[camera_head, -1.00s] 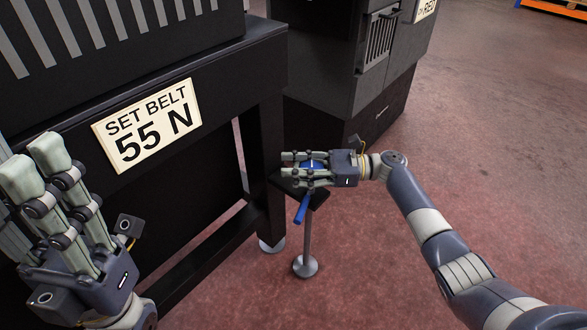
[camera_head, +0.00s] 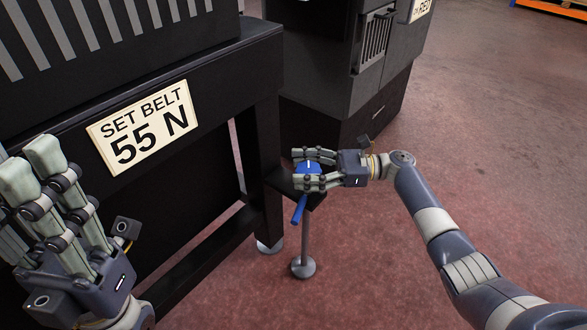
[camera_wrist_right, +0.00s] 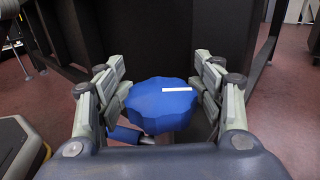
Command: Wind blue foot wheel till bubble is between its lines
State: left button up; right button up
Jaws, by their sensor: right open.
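The blue foot wheel (camera_head: 307,168) has a scalloped rim and sits on a small dark bracket at the machine's corner leg. In the right wrist view the blue wheel (camera_wrist_right: 150,112) shows a white line on its top, right of centre. My right gripper (camera_head: 298,168) is open, with fingers on both sides of the wheel. In the wrist view the right-hand fingers are close to the rim; I cannot tell whether they touch. My left gripper (camera_head: 30,168) is at the left edge, away from the wheel; its opening is unclear. No bubble or lines can be made out.
A blue bar (camera_head: 298,210) slants down below the bracket, beside a metal post on a round foot (camera_head: 303,267). The black machine frame (camera_head: 215,75) carries a "SET BELT 55 N" sign (camera_head: 145,128). A dark cabinet (camera_head: 330,60) stands behind. The floor at right is clear.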

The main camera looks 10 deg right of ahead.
jog(key=v, duration=0.9)
jog(key=shift+d, duration=0.25)
jog(key=shift+d, duration=0.1)
